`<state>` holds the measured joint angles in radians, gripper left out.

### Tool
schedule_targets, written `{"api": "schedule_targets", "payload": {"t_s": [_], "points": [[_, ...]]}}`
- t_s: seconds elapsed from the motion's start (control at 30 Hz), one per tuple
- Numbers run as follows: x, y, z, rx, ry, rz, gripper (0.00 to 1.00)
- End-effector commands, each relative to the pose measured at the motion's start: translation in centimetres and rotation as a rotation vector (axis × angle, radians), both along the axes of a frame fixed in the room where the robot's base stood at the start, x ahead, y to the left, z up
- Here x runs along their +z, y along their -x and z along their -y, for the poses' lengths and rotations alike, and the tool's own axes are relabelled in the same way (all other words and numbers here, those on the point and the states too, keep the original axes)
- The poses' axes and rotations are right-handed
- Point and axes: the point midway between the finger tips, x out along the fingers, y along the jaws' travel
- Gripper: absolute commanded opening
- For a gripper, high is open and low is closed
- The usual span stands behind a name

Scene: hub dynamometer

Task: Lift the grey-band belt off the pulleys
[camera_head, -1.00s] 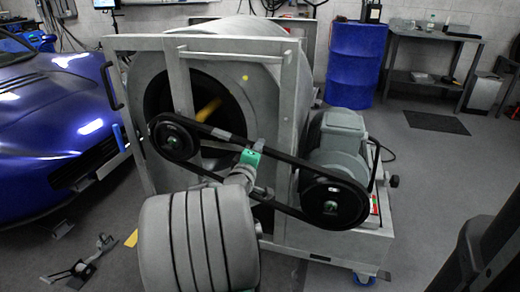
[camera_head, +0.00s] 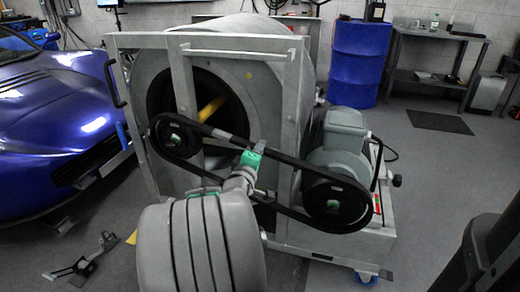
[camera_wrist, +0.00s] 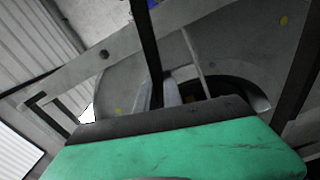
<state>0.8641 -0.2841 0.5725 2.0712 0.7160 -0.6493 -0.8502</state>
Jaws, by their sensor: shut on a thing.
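The black belt (camera_head: 296,162) runs around the left pulley (camera_head: 175,138) and the right pulley (camera_head: 335,201). A short grey band (camera_head: 222,135) shows on its upper run. My gripper (camera_head: 257,147), with a green body, is at the upper run, just right of the grey band, and is shut on the belt. In the wrist view, the dark belt (camera_wrist: 147,42) leads up and away from my gripper (camera_wrist: 167,94). The exact contact at the fingertips is hard to see. The belt still appears seated around both pulleys.
A large drum in a grey frame (camera_head: 180,85) stands behind the belt. A grey motor (camera_head: 340,140) sits beside the right pulley. A blue car (camera_head: 60,110) is at left, a blue barrel (camera_head: 357,65) and a bench (camera_head: 440,33) at back right.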

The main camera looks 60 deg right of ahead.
Motion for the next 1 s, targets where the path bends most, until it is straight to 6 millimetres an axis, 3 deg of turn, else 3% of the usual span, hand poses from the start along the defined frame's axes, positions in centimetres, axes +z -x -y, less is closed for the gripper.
{"api": "schedule_targets", "payload": {"t_s": [1.0], "points": [[0.1,0.3,-2.1,0.001,0.002,0.001,0.00]]}}
